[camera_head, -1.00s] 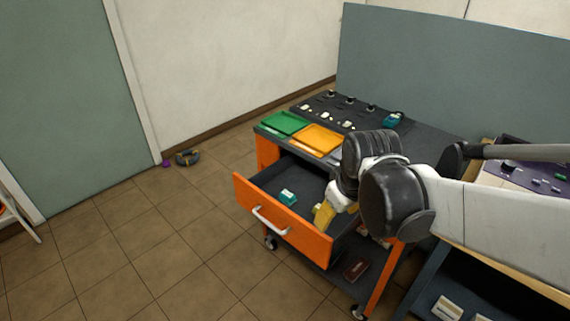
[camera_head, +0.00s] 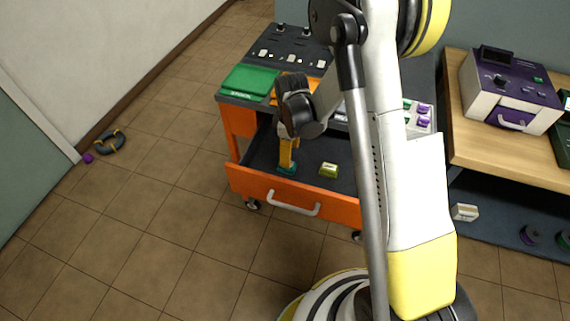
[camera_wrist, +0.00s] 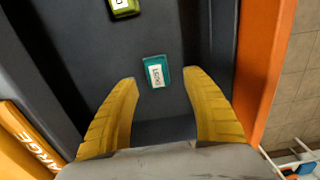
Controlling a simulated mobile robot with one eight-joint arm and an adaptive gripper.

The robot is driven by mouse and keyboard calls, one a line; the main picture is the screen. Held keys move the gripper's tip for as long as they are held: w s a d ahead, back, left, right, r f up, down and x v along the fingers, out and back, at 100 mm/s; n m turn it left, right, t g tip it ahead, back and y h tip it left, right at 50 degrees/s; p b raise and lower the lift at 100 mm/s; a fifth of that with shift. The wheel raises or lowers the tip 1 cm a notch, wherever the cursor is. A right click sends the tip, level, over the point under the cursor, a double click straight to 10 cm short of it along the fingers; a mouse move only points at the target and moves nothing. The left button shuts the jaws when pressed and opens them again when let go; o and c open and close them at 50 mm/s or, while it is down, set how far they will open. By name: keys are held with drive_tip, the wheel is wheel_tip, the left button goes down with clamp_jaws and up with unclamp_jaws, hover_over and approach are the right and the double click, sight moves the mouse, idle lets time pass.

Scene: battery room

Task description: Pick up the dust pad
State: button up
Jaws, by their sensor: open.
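Two small labelled blocks lie in the open drawer (camera_head: 247,183) of the orange cart. One is teal with a white label (camera_wrist: 156,72); its edge shows below my fingers in the head view (camera_head: 284,171). The other is yellow-green (camera_head: 329,170), to the right in the head view and at the top edge of the wrist view (camera_wrist: 124,7). I cannot read the labels well enough to tell which is the dust pad. My gripper (camera_head: 288,160) points down into the drawer above the teal block. In the wrist view its yellow fingers (camera_wrist: 163,80) are spread, with nothing between them.
The drawer's orange front (camera_wrist: 264,70) stands close beside my fingers. A green tray (camera_head: 250,81) and an orange tray sit on the cart top. A wooden bench (camera_head: 500,150) with a purple-and-white device (camera_head: 510,90) stands at the right. The floor on the left is mostly clear.

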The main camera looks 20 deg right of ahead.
sight(290, 171)
drive_tip(key=f+b, duration=0.1)
drive_tip(key=f, duration=0.1)
drive_tip(key=f+b, duration=0.1)
drive_tip(key=f, duration=0.2)
drive_tip(key=w+f+b, duration=0.1)
drive_tip(key=f, duration=0.1)
drive_tip(key=shift+w+f+b, duration=0.1)
drive_tip(key=shift+f+b, duration=0.2)
drive_tip(key=shift+f, duration=0.1)
drive_tip(key=shift+r, duration=0.1)
drive_tip(key=c, duration=1.2)
